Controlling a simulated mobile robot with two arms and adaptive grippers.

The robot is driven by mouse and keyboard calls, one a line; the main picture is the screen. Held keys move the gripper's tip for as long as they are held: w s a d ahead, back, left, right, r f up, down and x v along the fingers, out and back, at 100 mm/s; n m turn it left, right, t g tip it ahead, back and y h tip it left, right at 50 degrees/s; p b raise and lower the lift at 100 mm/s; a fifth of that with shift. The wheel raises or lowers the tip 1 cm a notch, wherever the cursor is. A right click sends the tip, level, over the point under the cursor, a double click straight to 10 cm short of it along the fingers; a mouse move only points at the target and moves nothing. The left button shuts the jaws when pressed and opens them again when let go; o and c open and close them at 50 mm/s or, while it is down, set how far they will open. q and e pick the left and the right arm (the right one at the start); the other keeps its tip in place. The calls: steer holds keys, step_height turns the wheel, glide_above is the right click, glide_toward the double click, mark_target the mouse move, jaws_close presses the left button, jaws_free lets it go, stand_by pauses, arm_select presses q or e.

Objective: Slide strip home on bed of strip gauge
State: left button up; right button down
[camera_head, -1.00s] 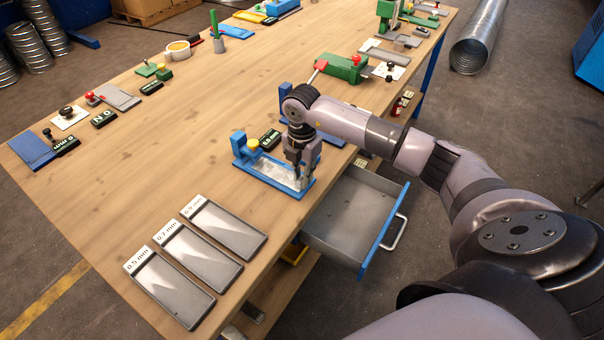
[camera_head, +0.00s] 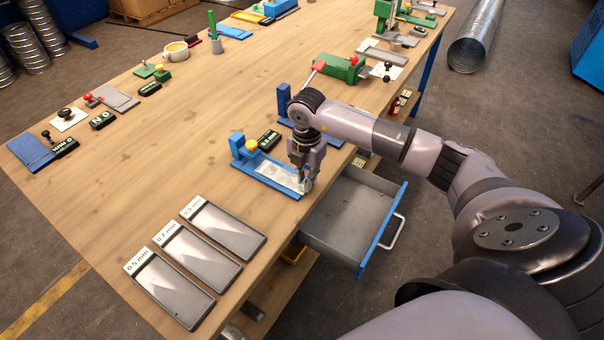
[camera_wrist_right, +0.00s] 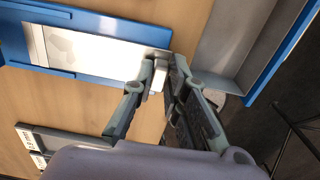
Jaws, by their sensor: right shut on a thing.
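The strip gauge has a blue bed (camera_head: 254,175), which also shows in the wrist view (camera_wrist_right: 85,14), with a blue block and yellow knob (camera_head: 251,145) at its left end. A bright metal strip (camera_head: 275,173) lies flat along the bed; it also shows in the wrist view (camera_wrist_right: 95,54). My right gripper (camera_head: 306,184) is at the strip's near right end, by the table edge. In the wrist view its fingers (camera_wrist_right: 162,78) are closed at that end, partly hiding it. I cannot tell the gap at the strip's far end. My left gripper is not in view.
An open drawer (camera_head: 345,222) juts out below the table edge beside the gauge. Three labelled grey trays (camera_head: 192,256) lie in front of it. A black display (camera_head: 269,140) stands behind the gauge. The table's middle is clear.

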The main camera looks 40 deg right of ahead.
mark_target(292, 178)
steer(key=shift+s+d+r+p, duration=0.1)
steer(key=shift+s+d+p, duration=0.3)
steer(key=shift+s, duration=0.5)
steer(key=shift+s+d+p, duration=0.25)
steer(key=shift+s+d, duration=0.1)
steer(key=shift+s, duration=0.5)
step_height(292, 178, up, 7)
steer(key=p, duration=0.5)
steer(key=w+p, duration=0.1)
steer(key=w+a+p, duration=0.1)
steer(key=w, duration=0.1)
steer(key=shift+w+a+p, duration=0.1)
steer(key=shift+a+p, duration=0.05)
steer(key=shift+p, duration=0.25)
step_height(292, 178, down, 7)
steer(key=b, duration=0.5)
steer(key=shift+r, duration=0.2)
steer(key=shift+w+a+f+b, duration=0.1)
steer(key=shift+w+a+b, duration=0.2)
steer(key=shift+w+b, duration=0.35)
steer(key=shift+w+a+f+b, duration=0.1)
steer(key=shift+w+a+b, duration=0.2)
steer(key=shift+w, duration=0.5)
steer(key=shift+w+a+b, duration=0.3)
steer(key=shift+w+b, duration=0.2)
steer(key=shift+w, duration=0.35)
